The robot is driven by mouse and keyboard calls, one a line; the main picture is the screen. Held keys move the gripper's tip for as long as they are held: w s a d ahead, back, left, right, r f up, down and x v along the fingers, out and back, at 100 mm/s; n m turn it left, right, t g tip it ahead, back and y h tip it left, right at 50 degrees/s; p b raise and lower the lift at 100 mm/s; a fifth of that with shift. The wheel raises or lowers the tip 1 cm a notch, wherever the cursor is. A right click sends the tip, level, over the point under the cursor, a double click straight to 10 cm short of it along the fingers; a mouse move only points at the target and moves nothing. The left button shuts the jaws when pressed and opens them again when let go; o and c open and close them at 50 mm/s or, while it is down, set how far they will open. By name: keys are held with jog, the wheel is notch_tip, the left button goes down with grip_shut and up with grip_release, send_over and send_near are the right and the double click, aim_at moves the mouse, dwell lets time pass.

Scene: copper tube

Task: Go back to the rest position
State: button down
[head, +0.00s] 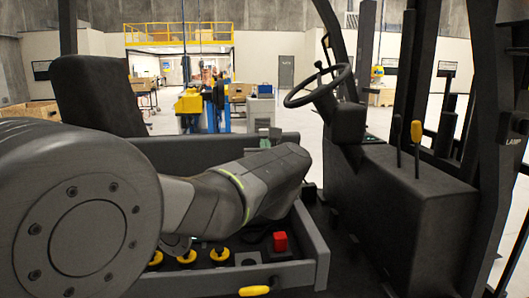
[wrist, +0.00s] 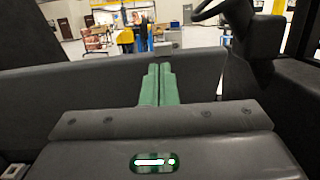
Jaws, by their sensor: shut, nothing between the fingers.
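My gripper (wrist: 159,69) shows in the wrist view as two green fingers side by side, pressed together with nothing between them. They point away over a dark grey panel edge. In the head view my arm reaches from the left across a grey tray (head: 311,245), and a small part of my gripper (head: 265,139) shows behind the arm's far end, near the tray's back wall. No copper tube can be made out in either view.
The tray holds yellow knobs (head: 220,254) and a red block (head: 280,241). A black seat (head: 98,95) stands at left. A steering wheel (head: 318,86) and a console with levers (head: 416,131) stand at right. Open floor and blue-yellow machinery (head: 190,102) lie beyond.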

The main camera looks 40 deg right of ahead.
jog(key=s+a+r, duration=0.2)
jog(key=s, duration=0.1)
jog(key=shift+s+a+r, duration=0.15)
jog(key=shift+a+r, duration=0.15)
jog(key=shift+a, duration=0.05)
jog(key=shift+s, duration=0.2)
